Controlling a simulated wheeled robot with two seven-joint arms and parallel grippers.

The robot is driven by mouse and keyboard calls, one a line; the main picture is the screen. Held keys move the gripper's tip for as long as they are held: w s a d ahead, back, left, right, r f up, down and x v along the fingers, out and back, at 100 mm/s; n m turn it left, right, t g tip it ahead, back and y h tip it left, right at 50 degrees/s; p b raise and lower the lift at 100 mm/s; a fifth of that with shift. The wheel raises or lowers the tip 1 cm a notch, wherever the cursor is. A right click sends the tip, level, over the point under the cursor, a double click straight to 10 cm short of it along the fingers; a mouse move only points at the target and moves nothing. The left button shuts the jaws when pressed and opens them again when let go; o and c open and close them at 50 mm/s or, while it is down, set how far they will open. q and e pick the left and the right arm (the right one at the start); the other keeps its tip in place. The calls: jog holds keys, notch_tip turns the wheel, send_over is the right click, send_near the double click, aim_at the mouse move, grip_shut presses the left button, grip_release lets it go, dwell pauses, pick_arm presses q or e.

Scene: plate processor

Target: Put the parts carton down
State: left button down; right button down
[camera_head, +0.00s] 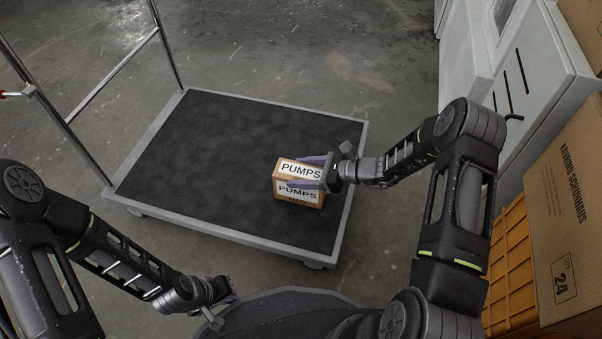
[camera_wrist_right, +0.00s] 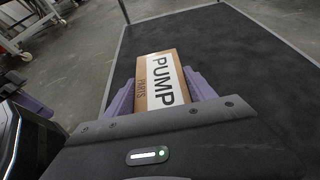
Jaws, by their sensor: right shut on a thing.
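In the right wrist view the carton (camera_wrist_right: 160,80) sits between the purple fingers, with "PUMP" and "PARTS" readable. My left gripper (camera_head: 222,295) is low in the head view, away from the carton; its fingers are too small and turned to judge.
The platform cart has a grey rim (camera_head: 240,238) and a metal handle frame (camera_head: 112,75) at left. The deck around the carton is clear. At right stand white cabinets (camera_head: 545,60), a large cardboard box (camera_head: 570,220) and an orange crate (camera_head: 512,265).

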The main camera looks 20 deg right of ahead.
jog(key=shift+c, duration=1.6)
grip_release()
jog(key=shift+f, duration=0.15)
jog(key=shift+r, duration=0.2)
jog(key=shift+s+d+r, duration=0.15)
jog(key=shift+d, duration=0.05)
jog(key=p+v, duration=0.4)
jog(key=v, duration=0.7)
jog(key=shift+d, duration=0.2)
jog(key=shift+s, duration=0.15)
